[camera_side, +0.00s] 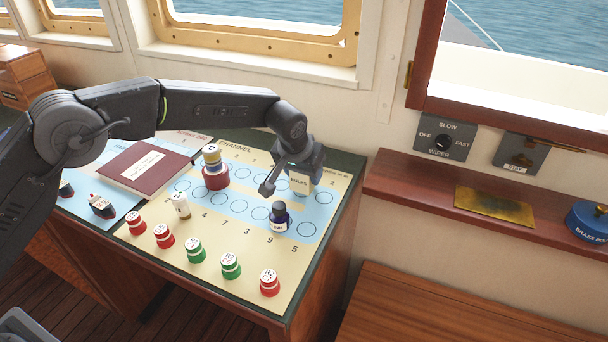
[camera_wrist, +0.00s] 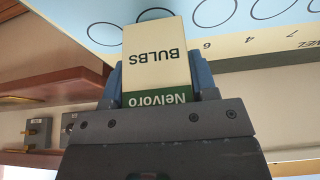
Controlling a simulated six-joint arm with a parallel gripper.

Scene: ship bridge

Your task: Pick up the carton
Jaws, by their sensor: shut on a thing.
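The carton (camera_wrist: 157,62) is a small cream box with a green band, lettered "BULBS" and "Nelvoro". In the wrist view it sits between the two blue-grey fingers of my gripper (camera_wrist: 158,82), which are shut on its sides. In the side view the carton (camera_side: 300,184) shows below my gripper (camera_side: 285,182), over the far right part of the channel chart (camera_side: 325,235). The gripper hides part of it there. I cannot tell whether its base touches the chart.
A dark ink bottle (camera_side: 279,218) stands just in front of the carton. A stack of round containers (camera_side: 214,176), a white cylinder (camera_side: 181,206) and several red and green buoy pieces (camera_side: 230,266) stand on the table. A maroon book (camera_side: 150,168) lies left. A wooden ledge (camera_side: 420,198) borders the right.

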